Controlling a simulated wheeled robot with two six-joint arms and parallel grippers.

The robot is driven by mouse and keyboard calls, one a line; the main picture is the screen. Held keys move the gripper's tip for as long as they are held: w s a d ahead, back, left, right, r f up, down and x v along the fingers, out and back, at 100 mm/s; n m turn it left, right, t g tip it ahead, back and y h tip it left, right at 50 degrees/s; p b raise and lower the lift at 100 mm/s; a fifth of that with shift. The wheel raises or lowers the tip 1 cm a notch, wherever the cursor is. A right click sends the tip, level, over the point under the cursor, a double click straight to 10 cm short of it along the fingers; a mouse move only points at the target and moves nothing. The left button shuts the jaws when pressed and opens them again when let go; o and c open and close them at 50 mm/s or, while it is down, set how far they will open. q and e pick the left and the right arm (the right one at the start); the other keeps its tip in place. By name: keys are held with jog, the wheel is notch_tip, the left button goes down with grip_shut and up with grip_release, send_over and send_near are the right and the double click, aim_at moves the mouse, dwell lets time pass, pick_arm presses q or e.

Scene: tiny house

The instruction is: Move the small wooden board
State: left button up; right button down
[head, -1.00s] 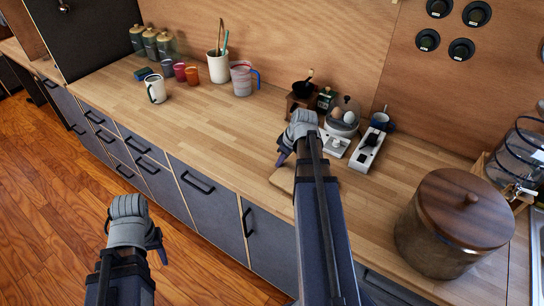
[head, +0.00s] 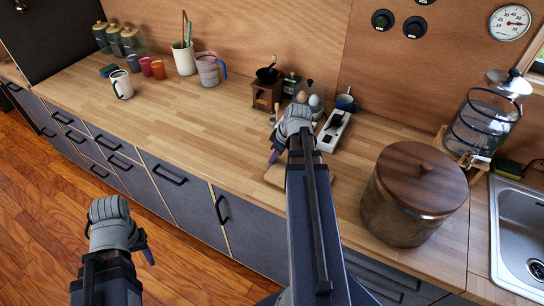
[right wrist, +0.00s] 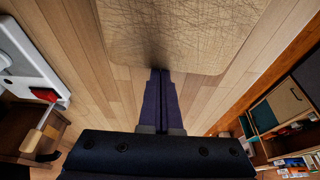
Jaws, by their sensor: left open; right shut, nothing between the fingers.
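The small wooden board (head: 274,177) lies flat on the counter near its front edge, mostly hidden behind my right arm in the head view. The right wrist view shows its scratched, pale surface (right wrist: 180,35) with rounded corners. My right gripper (head: 273,156) is over the counter at the board; in the right wrist view its shut, empty fingers (right wrist: 161,72) point at the board's near edge. I cannot tell whether they touch it. My left gripper (head: 147,256) is open and empty, in front of the drawers above the floor.
A white scale-like device (head: 333,130) stands behind the board, with a coffee grinder (head: 266,90) and eggs nearby. A large lidded pot (head: 415,193) stands to the right, before the sink (head: 522,225). The counter (head: 190,125) is clear to the left, up to the cups.

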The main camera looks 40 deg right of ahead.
jog(key=shift+w, duration=0.1)
jog(key=shift+w+a, duration=0.15)
jog(key=shift+w, duration=0.25)
jog(key=w, duration=0.2)
jog(key=w+a, duration=0.1)
jog(key=shift+a+r+p, duration=0.1)
jog(key=shift+r+p, duration=0.2)
jog(key=shift+p, duration=0.05)
jog(key=p+v, duration=0.8)
jog(key=v, duration=0.1)
jog(key=shift+s+r+p, duration=0.15)
jog(key=shift+s+p, duration=0.1)
jog(key=shift+p, duration=0.15)
jog(key=w+a+f+g+b, duration=0.1)
jog(key=a+f+g, duration=0.15)
jog(key=a, duration=1.65)
jog(key=s+a+h, duration=0.1)
jog(key=s+a, duration=0.2)
jog(key=a, duration=0.6)
jog(key=s+a+g+h+b, duration=0.1)
jog(key=s+a, duration=0.2)
jog(key=a, duration=0.6)
jog(key=shift+s+f+h, duration=0.3)
jog(key=shift+s, duration=0.1)
